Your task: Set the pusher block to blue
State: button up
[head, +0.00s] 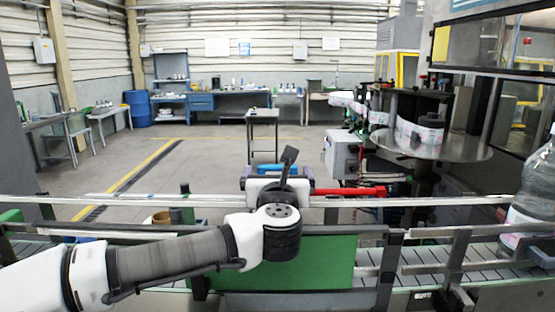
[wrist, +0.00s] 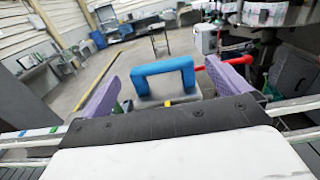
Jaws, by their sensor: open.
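The pusher block shows in the wrist view as a grey body with a blue arch-shaped handle (wrist: 163,76) and a small yellow mark at its near side. My gripper (wrist: 161,78) is open, with one purple finger left of the handle and one right of it; I see a gap on each side. In the head view, part of the blue handle (head: 272,169) shows behind my wrist, and the rest of the block is largely hidden.
A red bar (head: 350,191) lies right of the block, close to the right finger in the wrist view. A green panel (head: 320,262) and conveyor rails stand in front. A large bottle (head: 535,195) is at the right. A label reel on a round plate (head: 455,148) is behind.

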aim_at(278, 168)
jog(key=shift+w+p, duration=0.6)
jog(key=shift+w, duration=1.7)
jog(key=c, duration=1.3)
